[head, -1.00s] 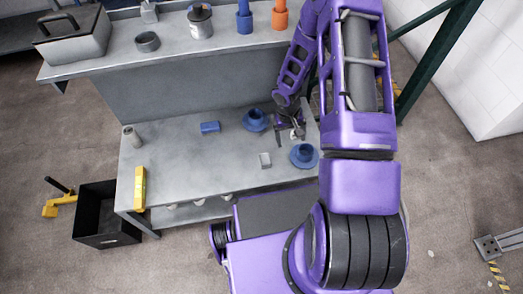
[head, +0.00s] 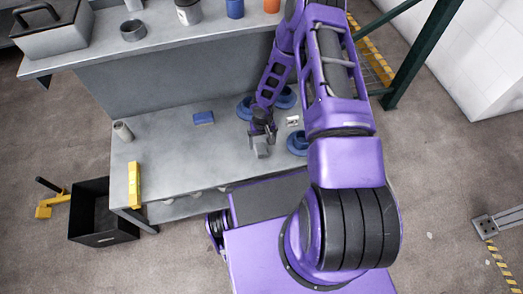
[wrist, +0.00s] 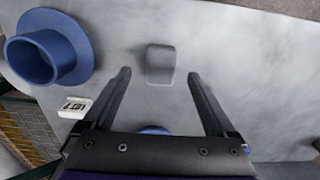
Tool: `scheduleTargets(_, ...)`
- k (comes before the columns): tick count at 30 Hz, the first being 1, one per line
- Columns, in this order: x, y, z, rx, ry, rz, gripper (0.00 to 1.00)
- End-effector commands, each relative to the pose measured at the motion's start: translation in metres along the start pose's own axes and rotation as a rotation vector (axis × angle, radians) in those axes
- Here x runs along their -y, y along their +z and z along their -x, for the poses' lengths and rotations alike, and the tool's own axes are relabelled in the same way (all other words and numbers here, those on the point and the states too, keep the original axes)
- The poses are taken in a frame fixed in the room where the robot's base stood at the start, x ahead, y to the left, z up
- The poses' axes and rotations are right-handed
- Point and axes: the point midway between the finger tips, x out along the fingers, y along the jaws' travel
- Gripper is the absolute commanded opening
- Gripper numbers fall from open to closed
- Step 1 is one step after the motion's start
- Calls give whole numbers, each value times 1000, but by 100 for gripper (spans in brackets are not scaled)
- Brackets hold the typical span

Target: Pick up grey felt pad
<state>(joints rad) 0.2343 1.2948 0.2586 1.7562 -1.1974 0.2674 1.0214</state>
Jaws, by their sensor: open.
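The grey felt pad (wrist: 160,64) is a small rounded rectangle lying on the grey worktop (wrist: 235,70). In the wrist view it lies between and slightly beyond the fingertips of my gripper (wrist: 158,76), which is open and empty. The fingers are apart from the pad on both sides. In the head view my gripper (head: 261,136) is over the front part of the worktop, with the pad (head: 261,152) just below it and partly covered. The height left between fingertips and pad is hard to tell.
Blue flanged parts (head: 297,142) stand right of and behind my gripper; one shows at the wrist view's upper left (wrist: 40,55). A white lot tag (wrist: 75,107) lies near the left finger. An upper shelf (head: 160,45) is behind.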

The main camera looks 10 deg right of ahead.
Motion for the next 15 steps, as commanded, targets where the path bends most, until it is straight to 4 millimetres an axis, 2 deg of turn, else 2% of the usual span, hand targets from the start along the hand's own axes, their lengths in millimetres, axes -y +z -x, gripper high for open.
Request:
scheduleTargets(10,2,-4,-42,1,-1,-2,91)
scheduleTargets(15,2,-4,-52,-1,-1,0,91)
